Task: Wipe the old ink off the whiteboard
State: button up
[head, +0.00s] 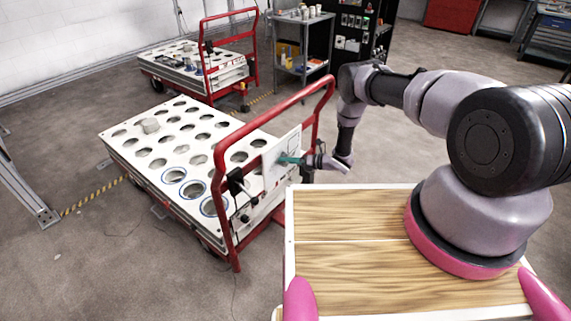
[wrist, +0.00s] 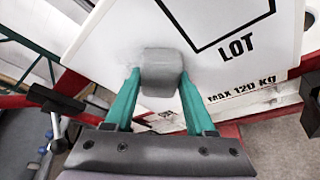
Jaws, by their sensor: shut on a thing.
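The whiteboard (head: 290,141) is a small white panel hung on the red handle end of the near trolley. My gripper (head: 291,160) has teal fingers and is at the board's face. In the wrist view my gripper (wrist: 160,80) is shut on a grey block-shaped eraser (wrist: 162,70). The eraser appears against the board; firm contact cannot be told. A faint grey smudge (wrist: 128,60) shows left of the eraser.
The near trolley (head: 122,143) has a white top with several round holes and a red tube handle (head: 221,170) around the board. A black clamp handle (wrist: 55,100) sits left of the board. A second trolley (head: 185,55) and a grey shelf cart (head: 303,45) stand behind.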

jog(key=shift+w+d+r, duration=0.1)
jog(key=shift+w+r, duration=0.05)
jog(key=shift+w, duration=0.3)
jog(key=shift+d, duration=0.1)
jog(key=shift+s+d, duration=0.95)
jog(key=shift+d, duration=0.2)
jog(key=shift+s+d, duration=0.95)
jog(key=shift+d, duration=0.2)
jog(key=shift+s+d, duration=0.95)
jog(key=shift+d, duration=0.2)
